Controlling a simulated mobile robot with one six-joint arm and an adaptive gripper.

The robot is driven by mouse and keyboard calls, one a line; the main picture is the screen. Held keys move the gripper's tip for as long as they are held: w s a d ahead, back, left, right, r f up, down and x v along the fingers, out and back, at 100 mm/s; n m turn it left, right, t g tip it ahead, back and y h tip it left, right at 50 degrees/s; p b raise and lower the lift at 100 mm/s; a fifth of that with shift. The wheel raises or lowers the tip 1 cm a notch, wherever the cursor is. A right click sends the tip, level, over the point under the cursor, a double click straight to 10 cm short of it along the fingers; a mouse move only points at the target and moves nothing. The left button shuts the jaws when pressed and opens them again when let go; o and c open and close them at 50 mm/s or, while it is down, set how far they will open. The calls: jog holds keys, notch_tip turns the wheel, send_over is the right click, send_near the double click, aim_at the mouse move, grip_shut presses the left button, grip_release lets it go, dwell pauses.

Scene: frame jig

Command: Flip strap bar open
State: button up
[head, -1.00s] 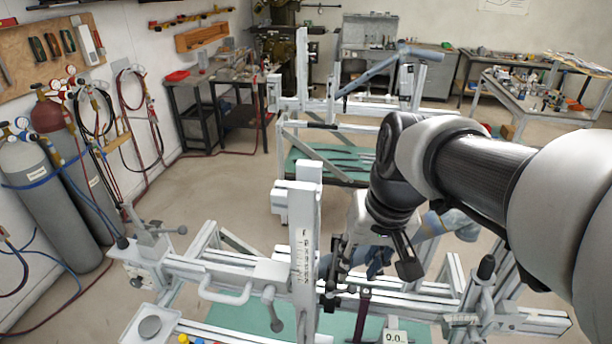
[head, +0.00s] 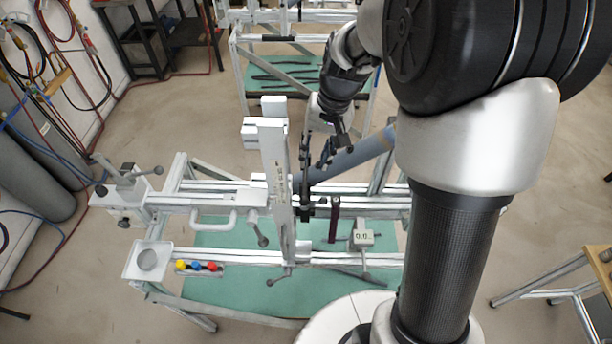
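The frame jig (head: 225,197) stands in the middle of the head view, with light metal rails and a tall pale upright (head: 274,160). A dark fixture (head: 305,208) sits on the rail just right of the upright. A dark reddish bar (head: 334,218) stands nearly upright farther right; I cannot tell for sure which part is the strap bar. My gripper (head: 325,148) is above the rail, right of the upright, pointing down. Its dark fingers look spread and nothing shows between them. I cannot tell whether it touches the fixture behind it.
A small readout box (head: 362,237) sits right of the reddish bar. A lever clamp (head: 128,185) is at the left end. A wooden-topped table (head: 560,272) stands right.

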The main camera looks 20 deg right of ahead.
aim_at(305, 184)
jog(key=f, duration=0.3)
jog(key=a+f, duration=0.1)
jog(key=f, duration=0.2)
jog(key=a+f, duration=0.1)
jog(key=f, duration=0.2)
jog(key=shift+w+f, duration=0.25)
jog(key=shift+f, duration=0.1)
jog(key=shift+d, duration=0.1)
grip_shut()
